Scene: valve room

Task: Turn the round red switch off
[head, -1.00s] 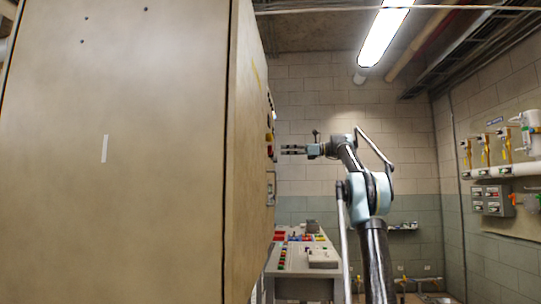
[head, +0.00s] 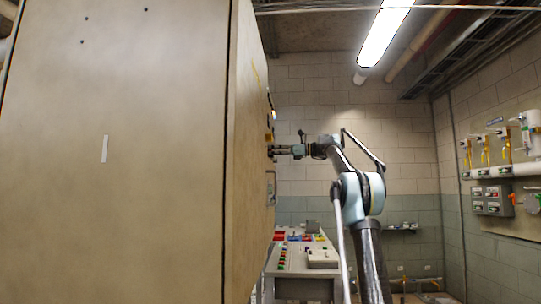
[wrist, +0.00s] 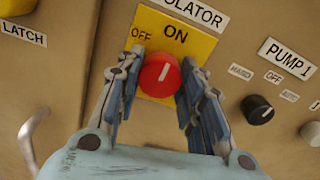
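The round red switch (wrist: 160,75) is on a yellow plate (wrist: 196,44) marked OFF at the left and ON at the top. Its white line points up, leaning slightly right, towards ON. My gripper (wrist: 160,62) is open in the wrist view, with one finger on each side of the switch. The fingertips are close to its sides; I cannot tell whether either touches. In the head view my gripper (head: 271,151) is at the right face of the tall beige cabinet (head: 120,160), where the switch cannot be made out.
In the wrist view a black PUMP 1 knob (wrist: 257,109) and a pale knob (wrist: 311,133) are at the right. A LATCH label (wrist: 22,32) and a metal handle (wrist: 33,135) are at the left. A control console (head: 305,260) stands below my arm.

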